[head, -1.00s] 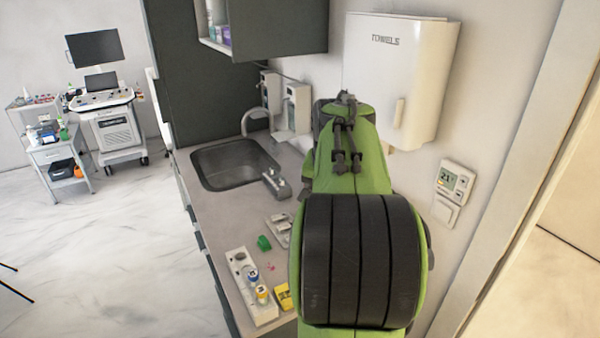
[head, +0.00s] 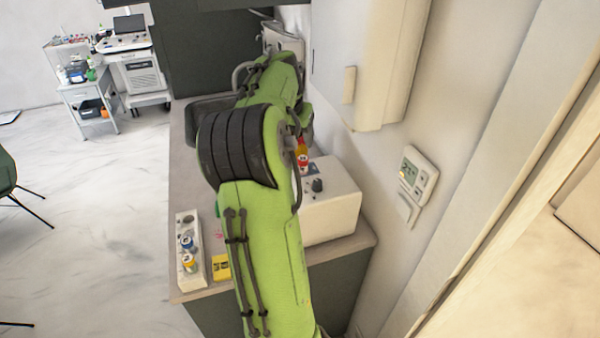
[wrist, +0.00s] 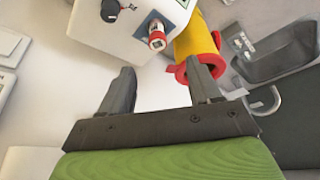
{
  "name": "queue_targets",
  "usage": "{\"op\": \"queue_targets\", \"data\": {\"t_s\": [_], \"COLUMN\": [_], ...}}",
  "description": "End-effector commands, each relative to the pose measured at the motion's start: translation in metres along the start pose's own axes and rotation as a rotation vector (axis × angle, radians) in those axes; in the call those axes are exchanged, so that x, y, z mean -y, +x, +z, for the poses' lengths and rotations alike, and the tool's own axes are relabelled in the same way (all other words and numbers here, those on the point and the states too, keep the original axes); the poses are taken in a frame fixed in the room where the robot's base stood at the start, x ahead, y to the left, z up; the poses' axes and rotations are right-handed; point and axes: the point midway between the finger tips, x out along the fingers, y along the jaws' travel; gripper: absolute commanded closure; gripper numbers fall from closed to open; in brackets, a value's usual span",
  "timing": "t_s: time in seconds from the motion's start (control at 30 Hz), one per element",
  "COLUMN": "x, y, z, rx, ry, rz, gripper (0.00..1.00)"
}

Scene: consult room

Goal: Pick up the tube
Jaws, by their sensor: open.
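A small red-and-white cylinder (wrist: 157,38), which may be the tube, shows in the wrist view against a dark blue patch on a white box (wrist: 125,28). I cannot tell whether it stands in the box or is attached to it. My gripper (wrist: 165,66) is open and empty, its fingers apart, with the cylinder beyond the gap between the tips. In the head view my arm hides the gripper. There the white box (head: 330,212) sits on the counter. Two small containers, one blue-topped (head: 186,242) and one yellow-topped (head: 189,263), stand in a white rack (head: 181,274).
A yellow container with a red rim (wrist: 192,38) is close to the right finger in the wrist view. A yellow packet (head: 220,267) lies beside the rack. A towel dispenser (head: 380,75) and thermostat (head: 418,175) are on the right wall. The floor at left is mostly clear.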

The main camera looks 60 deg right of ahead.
Motion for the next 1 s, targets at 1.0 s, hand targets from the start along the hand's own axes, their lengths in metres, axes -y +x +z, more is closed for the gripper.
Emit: {"op": "queue_targets", "data": {"t_s": [1.0], "x": [-0.001], "y": [0.110], "z": [0.001], "rx": [0.000], "ry": [0.001], "rz": [0.000], "gripper": [0.64]}}
